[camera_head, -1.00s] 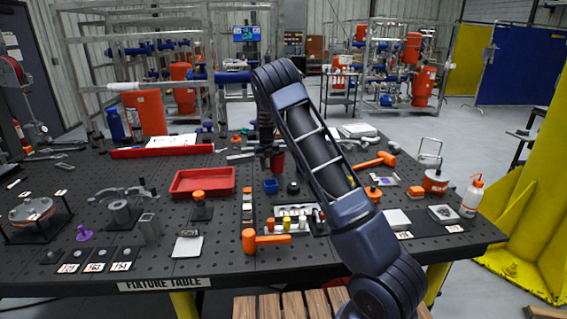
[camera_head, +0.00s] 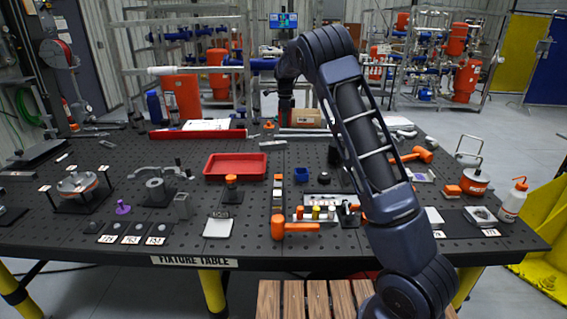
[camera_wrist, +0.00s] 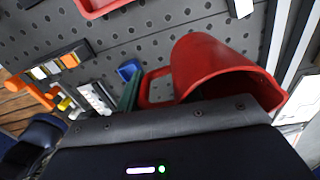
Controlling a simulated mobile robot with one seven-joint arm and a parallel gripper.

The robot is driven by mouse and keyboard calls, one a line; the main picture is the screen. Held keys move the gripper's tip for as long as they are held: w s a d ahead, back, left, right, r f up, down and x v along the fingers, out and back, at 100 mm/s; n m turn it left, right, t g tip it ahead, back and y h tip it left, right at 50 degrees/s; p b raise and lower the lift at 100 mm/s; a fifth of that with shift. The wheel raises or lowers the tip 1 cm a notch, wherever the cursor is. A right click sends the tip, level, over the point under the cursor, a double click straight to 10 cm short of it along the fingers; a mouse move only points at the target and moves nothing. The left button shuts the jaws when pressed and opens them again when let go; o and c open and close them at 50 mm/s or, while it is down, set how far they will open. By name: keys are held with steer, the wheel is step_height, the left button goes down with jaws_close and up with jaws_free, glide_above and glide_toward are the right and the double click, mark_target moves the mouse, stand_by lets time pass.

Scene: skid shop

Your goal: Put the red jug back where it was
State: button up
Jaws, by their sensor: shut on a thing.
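The red jug (camera_wrist: 225,68) fills much of the wrist view, right of centre, with its open mouth toward the right. Its red handle (camera_wrist: 152,90) points left, beside a dark green part whose nature I cannot tell. My gripper (camera_head: 286,112) is raised over the far part of the fixture table (camera_head: 195,245) in the head view. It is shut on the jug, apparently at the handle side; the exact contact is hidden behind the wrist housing. I cannot make out the jug in the head view.
The surface around the blue cup has some bare room.

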steer(key=shift+s+a+r+n, duration=0.1)
steer(key=shift+a+r+n, duration=0.05)
steer(key=shift+r+n, duration=0.3)
step_height(320, 180, down, 20)
steer(key=shift+r, duration=0.1)
stand_by(0.3)
steer(key=o, duration=1.2)
steer(key=shift+o, duration=0.2)
